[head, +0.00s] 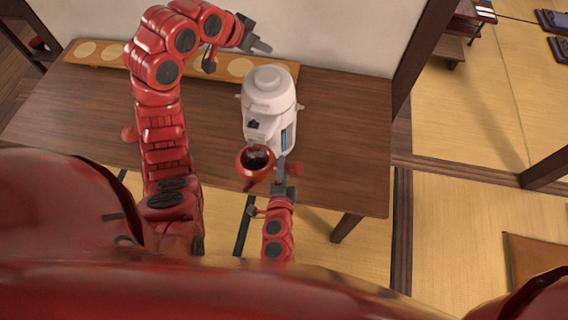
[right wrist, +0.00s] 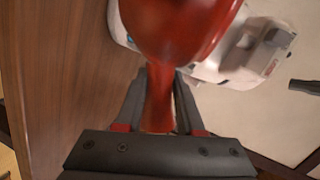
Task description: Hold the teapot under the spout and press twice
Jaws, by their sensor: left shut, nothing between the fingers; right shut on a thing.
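The white hot-water dispenser (head: 268,92) stands upright on the brown table, its spout side facing me. The red teapot (head: 246,170) is open at the top, with a dark inside, and sits at the front of the dispenser below its spout in the head view. My right gripper (head: 281,170) is shut on the teapot's red handle (right wrist: 159,105); the teapot body (right wrist: 180,22) shows beyond the fingers (right wrist: 160,100) in the right wrist view. My left gripper (head: 264,46) is shut and empty, above and behind the dispenser's top, apart from it.
A long wooden board (head: 100,64) with pale round spots lies along the table's back edge by the wall. The table (head: 345,130) is clear to the right of the dispenser. Tatami floor (head: 455,215) lies beyond the table's right edge.

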